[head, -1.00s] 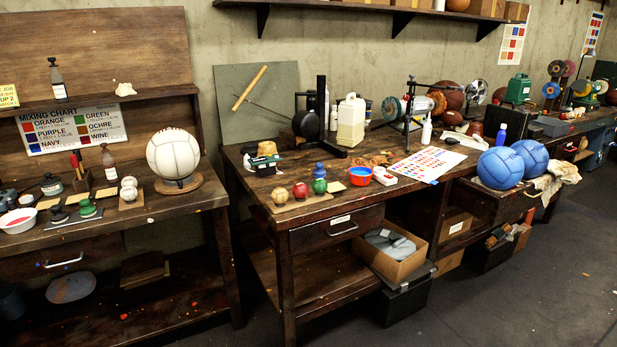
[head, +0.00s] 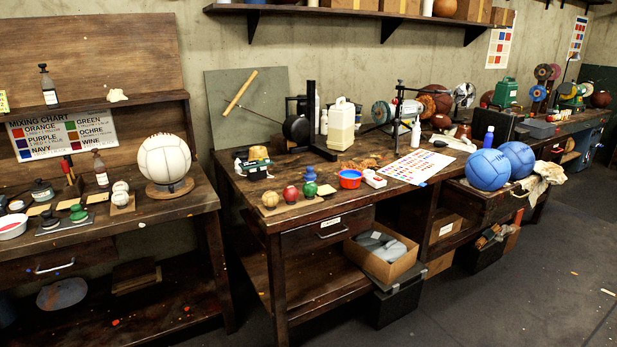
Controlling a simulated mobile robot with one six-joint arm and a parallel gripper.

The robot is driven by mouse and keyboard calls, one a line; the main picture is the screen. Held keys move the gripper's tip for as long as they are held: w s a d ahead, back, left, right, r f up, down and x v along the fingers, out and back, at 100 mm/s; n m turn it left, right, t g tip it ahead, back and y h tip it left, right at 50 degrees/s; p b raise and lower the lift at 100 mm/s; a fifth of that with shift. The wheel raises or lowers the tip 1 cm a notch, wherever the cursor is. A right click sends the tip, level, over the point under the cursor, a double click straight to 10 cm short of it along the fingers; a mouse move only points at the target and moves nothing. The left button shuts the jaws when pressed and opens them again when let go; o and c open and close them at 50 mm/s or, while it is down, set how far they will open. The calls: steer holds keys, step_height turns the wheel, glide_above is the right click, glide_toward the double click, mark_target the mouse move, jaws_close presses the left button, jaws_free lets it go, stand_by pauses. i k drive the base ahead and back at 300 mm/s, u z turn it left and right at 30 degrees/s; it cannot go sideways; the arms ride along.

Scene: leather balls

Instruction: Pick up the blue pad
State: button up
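A small blue knobbed piece, which looks like the blue pad (head: 309,174), stands on the middle workbench (head: 262,212). It is just behind a small green ball (head: 309,189), which hides part of its base. Red (head: 291,195) and tan (head: 270,199) balls sit to the left of the green one on a card. Two similar knobbed pads, one black (head: 49,219) and one green (head: 78,213), stand on the left bench. My gripper is not in view.
A black stand (head: 311,130) and a jug (head: 341,126) are behind. The floor (head: 450,300) at front right is open.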

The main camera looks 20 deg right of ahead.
mark_target(310, 176)
steer(key=z, duration=0.05)
steer(key=i, duration=0.9)
